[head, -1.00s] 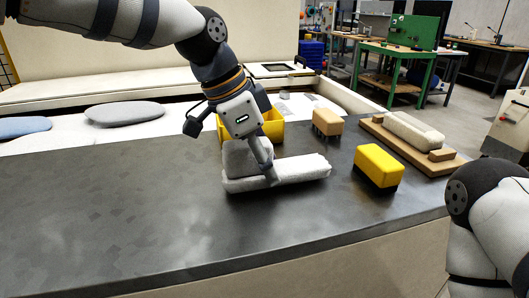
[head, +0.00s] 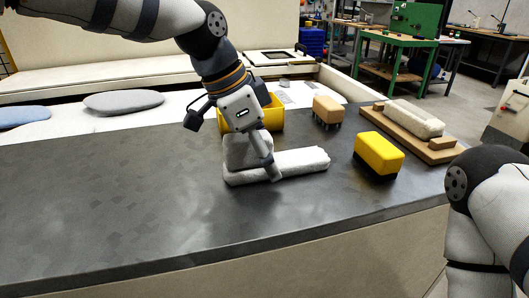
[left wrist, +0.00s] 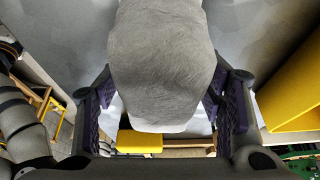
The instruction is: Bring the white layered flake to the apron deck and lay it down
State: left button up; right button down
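A long white slab (head: 305,161), which looks like the layered flake, lies on the dark deck (head: 120,205). A grey rough block (head: 246,151) sits against or on its left part; the contact is unclear. My left gripper (head: 268,168) is down at the pieces, its near finger in front of the slab. In the left wrist view the block (left wrist: 162,65) fills the space between my spread fingers, and white surface shows beneath it. I cannot tell whether the pads press on anything. The far finger is hidden in the head view. My right gripper is out of view.
A yellow bin (head: 271,118) stands just behind the pieces. A tan brush (head: 327,109) and a yellow block with a dark base (head: 379,153) stand to the right. A wooden board (head: 431,152) carries a pale bar (head: 413,118). The deck's left side is clear.

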pick_arm(q)
jog(key=v, duration=1.2)
dwell(0.3)
